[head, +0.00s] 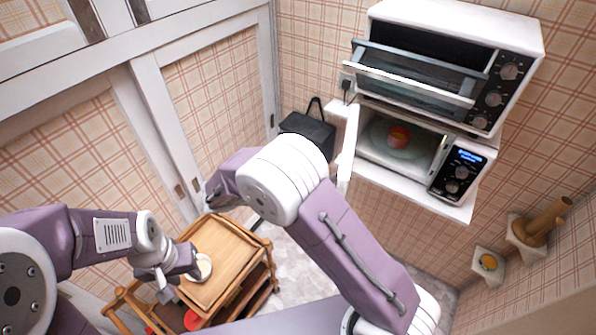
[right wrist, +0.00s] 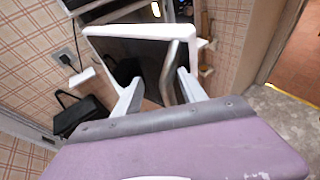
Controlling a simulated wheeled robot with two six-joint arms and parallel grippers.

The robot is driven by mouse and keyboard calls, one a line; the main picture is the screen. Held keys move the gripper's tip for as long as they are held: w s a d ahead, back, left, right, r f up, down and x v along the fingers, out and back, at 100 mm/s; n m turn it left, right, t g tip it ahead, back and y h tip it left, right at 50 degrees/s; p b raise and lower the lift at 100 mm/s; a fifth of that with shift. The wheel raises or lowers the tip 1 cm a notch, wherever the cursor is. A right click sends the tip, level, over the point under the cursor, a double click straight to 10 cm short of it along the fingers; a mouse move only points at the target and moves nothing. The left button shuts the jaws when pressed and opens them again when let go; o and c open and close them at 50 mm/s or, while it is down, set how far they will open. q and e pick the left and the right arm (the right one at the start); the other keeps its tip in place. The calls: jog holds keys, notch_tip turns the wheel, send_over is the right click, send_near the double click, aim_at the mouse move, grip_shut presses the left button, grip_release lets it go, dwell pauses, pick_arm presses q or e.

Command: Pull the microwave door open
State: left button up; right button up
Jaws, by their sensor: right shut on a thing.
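The white microwave (head: 400,170) stands on a wall shelf below a toaster oven. Its door (head: 347,150) stands open, swung out at the left and seen nearly edge-on. In the right wrist view, the door (right wrist: 140,32) has a white frame and a metal bar handle (right wrist: 173,65). My right gripper (right wrist: 160,92) is shut on this handle, one finger on each side. My arm hides the right fingertips in the head view. My left gripper (head: 180,276) is over the wooden cart, its finger gap unclear.
The toaster oven (head: 450,60) has its glass door lowered above the microwave. A black bag (head: 310,130) is left of the microwave door. Small wall holders (head: 488,262) are at the right.

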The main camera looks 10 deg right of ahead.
jog(key=w+a+p, duration=0.2)
jog(key=w+a, duration=0.1)
jog(key=a, duration=0.4)
jog(key=shift+w+a, duration=0.15)
jog(key=shift+w, duration=0.15)
jog(key=shift+f, duration=0.1)
jog(key=shift+p, duration=0.45)
